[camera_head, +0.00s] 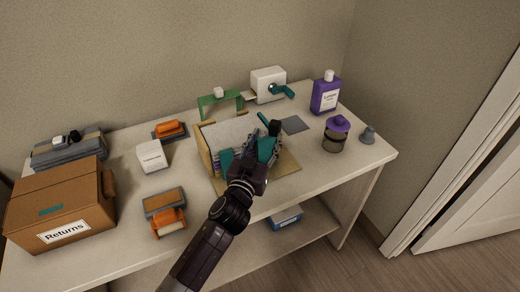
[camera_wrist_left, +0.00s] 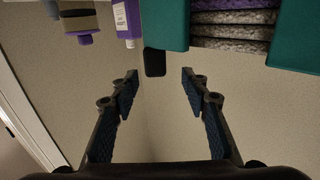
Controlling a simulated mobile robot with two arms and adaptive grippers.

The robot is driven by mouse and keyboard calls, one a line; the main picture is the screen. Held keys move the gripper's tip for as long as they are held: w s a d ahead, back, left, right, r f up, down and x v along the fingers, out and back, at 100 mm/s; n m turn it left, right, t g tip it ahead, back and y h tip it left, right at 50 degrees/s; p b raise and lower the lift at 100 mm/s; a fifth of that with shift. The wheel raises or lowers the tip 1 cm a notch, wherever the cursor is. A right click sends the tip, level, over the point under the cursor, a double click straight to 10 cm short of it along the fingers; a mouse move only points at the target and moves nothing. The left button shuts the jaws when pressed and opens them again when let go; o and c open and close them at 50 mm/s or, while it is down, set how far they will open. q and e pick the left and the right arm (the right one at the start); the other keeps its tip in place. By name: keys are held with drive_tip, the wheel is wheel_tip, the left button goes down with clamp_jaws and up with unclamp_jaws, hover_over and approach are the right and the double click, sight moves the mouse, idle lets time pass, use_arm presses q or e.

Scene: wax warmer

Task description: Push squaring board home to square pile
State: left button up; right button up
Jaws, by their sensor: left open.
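A pile of grey layered sheets (camera_head: 228,132) stands in a tan wooden corner frame (camera_head: 204,153). Two teal upright parts (camera_head: 226,160) show at the pile's front, apparently the squaring board; my arm partly hides them. In the left wrist view the teal parts (camera_wrist_left: 300,35) flank the stacked layers (camera_wrist_left: 232,28). My left gripper (camera_head: 266,146) is over the front right of the pile, and it also shows in the left wrist view (camera_wrist_left: 160,82), open with nothing between its fingers. A small black block (camera_wrist_left: 154,62) shows just beyond the fingertips; contact cannot be told. My right gripper is not in view.
A green arch (camera_head: 220,100) and a white machine with a teal crank (camera_head: 268,82) stand behind. A purple bottle (camera_head: 325,95) and a purple-topped jar (camera_head: 335,136) are right. A Returns carton (camera_head: 60,205), white box (camera_head: 152,155) and orange-handled tools (camera_head: 165,205) are left.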

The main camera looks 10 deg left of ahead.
use_arm(q)
drive_tip(key=shift+s+a, duration=0.25)
drive_tip(key=shift+s, duration=1)
drive_tip(key=shift+s+a, duration=0.2)
drive_tip(key=shift+s, duration=1.05)
